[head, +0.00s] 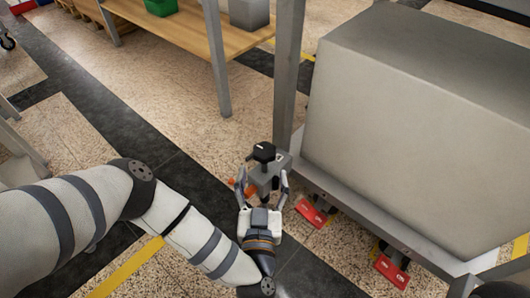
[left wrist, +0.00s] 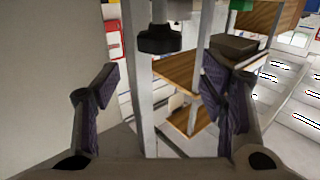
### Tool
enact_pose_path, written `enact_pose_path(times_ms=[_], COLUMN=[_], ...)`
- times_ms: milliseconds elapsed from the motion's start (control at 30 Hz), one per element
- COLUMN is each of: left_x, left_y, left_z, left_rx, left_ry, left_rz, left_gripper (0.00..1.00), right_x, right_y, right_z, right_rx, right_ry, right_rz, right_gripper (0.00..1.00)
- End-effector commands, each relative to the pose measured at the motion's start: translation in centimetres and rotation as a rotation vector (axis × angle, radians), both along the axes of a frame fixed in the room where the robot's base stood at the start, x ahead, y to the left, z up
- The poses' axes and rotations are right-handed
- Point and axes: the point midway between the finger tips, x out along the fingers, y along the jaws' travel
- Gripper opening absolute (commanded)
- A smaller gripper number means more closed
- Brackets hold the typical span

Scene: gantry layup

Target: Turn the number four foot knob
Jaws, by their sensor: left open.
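A black knob (head: 263,152) sits on a grey bracket (head: 268,174) at the near corner of a metal frame in the head view. In the left wrist view a dark faceted knob (left wrist: 160,40) hangs on a pale stem, near the top and between the fingers. I cannot read a number on it. My left gripper (head: 262,184) is open, its fingers spread to either side of the bracket area in the head view. In the left wrist view its pads (left wrist: 161,82) stand apart with nothing between them at the tips. My right gripper is not in view.
A large grey block (head: 420,120) rests on the metal frame, close right of the gripper. Red labelled parts (head: 312,211) lie low along its edge. A frame post (head: 287,75) rises behind the knob. A wooden table (head: 185,40) stands behind.

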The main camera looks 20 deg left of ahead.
Motion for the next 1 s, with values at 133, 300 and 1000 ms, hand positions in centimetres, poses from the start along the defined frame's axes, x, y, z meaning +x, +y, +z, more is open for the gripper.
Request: enact_pose_path(times_ms=[133,300,1000], left_x=[3.7,6.8,8.0], left_y=[1.4,2.4,2.7], left_z=[-0.6,-0.4,0.0], left_rx=[0.000,0.000,-0.001], left_ry=[0.001,0.000,-0.003], left_rz=[0.002,0.001,-0.003], left_gripper=[0.65,0.65,0.16], right_x=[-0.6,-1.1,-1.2], right_y=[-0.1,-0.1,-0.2], right_z=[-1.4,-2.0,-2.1], right_rx=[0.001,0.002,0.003], right_ry=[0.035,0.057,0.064], right_rz=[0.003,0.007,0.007], right_gripper=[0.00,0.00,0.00])
